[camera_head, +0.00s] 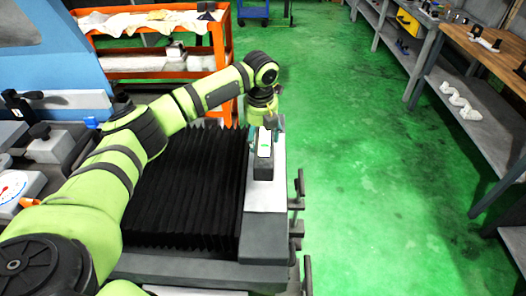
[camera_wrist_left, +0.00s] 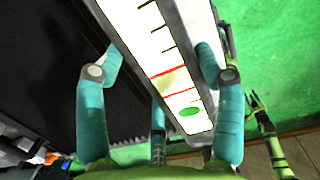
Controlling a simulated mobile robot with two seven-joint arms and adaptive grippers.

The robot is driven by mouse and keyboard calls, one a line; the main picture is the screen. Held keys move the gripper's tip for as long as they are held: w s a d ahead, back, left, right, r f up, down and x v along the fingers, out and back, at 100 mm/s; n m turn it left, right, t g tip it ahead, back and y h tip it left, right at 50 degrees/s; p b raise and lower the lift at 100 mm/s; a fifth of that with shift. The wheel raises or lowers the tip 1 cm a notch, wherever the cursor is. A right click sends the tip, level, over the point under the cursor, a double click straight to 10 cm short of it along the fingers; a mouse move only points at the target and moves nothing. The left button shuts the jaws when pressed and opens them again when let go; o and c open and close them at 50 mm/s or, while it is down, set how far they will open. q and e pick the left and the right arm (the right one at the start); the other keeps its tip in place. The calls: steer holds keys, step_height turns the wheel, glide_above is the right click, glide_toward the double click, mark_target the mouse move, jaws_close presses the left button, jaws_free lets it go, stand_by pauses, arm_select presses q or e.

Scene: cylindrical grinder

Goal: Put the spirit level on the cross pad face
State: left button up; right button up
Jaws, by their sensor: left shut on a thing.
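The spirit level (camera_head: 264,168) is a dark bar with a pale top, in the middle of the head view over the light grey strip of the machine. In the left wrist view the spirit level (camera_wrist_left: 170,62) shows a white face with black ticks, red lines and a green spot. My left gripper (camera_head: 264,133) is shut on it, with teal fingers (camera_wrist_left: 155,75) on both sides. The cross pad face may be the light grey strip (camera_head: 266,198) under it; I cannot tell whether they touch. What seems my right gripper (camera_wrist_left: 257,103) shows small, its jaws unclear.
Black pleated bellows (camera_head: 190,190) lie left of the strip. Handles (camera_head: 298,195) stick out along the machine's right edge. An orange cart (camera_head: 225,45) stands behind. A workbench (camera_head: 490,55) runs along the right. Green floor (camera_head: 350,130) between is clear.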

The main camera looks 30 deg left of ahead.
mark_target(263, 154)
arm_select(q)
steer(key=shift+s+d+f+p, duration=0.35)
steer(key=shift+s+d+f, duration=0.2)
steer(key=shift+s+d, duration=0.3)
step_height(263, 154, down, 4)
steer(key=shift+r+p, duration=0.2)
steer(key=shift+p, duration=0.5)
steer(key=shift+f, duration=0.3)
steer(key=o, duration=1.7)
steer(key=shift+s+f, duration=0.15)
steer(key=r, duration=0.4)
steer(key=s+r+b, duration=0.1)
steer(key=r, duration=0.3)
steer(key=r+b, duration=0.1)
steer(key=r, duration=0.3)
steer(key=shift+s+d+r, duration=0.1)
steer(key=shift+s+d, duration=0.05)
steer(key=shift+d, duration=0.2)
